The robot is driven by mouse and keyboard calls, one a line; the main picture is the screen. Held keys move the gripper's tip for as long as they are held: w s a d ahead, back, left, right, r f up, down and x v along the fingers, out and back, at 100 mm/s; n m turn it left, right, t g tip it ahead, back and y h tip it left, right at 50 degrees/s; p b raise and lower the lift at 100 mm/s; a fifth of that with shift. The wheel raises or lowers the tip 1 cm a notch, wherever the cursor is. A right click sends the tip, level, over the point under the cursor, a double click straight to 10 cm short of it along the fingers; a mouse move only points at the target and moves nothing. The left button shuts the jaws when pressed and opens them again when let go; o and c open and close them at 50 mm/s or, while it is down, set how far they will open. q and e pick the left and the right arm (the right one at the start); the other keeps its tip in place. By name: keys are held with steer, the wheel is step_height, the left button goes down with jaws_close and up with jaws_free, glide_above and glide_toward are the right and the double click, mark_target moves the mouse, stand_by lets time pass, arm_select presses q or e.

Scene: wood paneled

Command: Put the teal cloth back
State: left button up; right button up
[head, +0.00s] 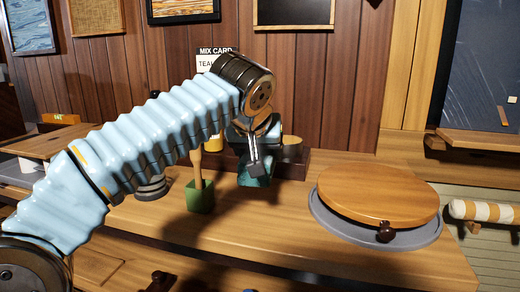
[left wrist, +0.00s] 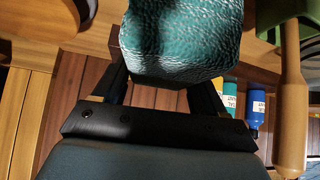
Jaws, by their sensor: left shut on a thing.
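The teal cloth (head: 252,181) hangs below my left gripper (head: 254,166) in the head view, over the back part of the wooden counter. In the left wrist view the cloth (left wrist: 178,42) is a bulky, leathery-textured teal lump between the dark fingers. The left gripper is shut on it. My arm hides part of the area behind. I cannot tell whether the cloth touches the counter. My right gripper is not in view.
A green block with a wooden handle (head: 199,196) stands just left of the cloth. A dark wooden box (head: 293,164) stands behind it. A round wooden lid (head: 378,193) on a grey tray (head: 330,226) fills the right. Bottles (left wrist: 255,108) show in the wrist view.

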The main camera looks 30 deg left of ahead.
arm_select(q)
steer(key=shift+s, duration=0.15)
step_height(320, 180, down, 7)
steer(key=b, duration=0.5)
steer(key=shift+d+b, duration=0.1)
steer(key=shift+b, duration=0.3)
steer(key=shift+f+b, duration=0.4)
steer(key=shift+f, duration=0.15)
steer(key=shift+f, duration=0.25)
steer(key=o, duration=1.4)
steer(key=p+v, duration=0.2)
steer(key=v, duration=1.1)
steer(key=shift+s+r, duration=0.25)
steer(key=shift+s, duration=0.05)
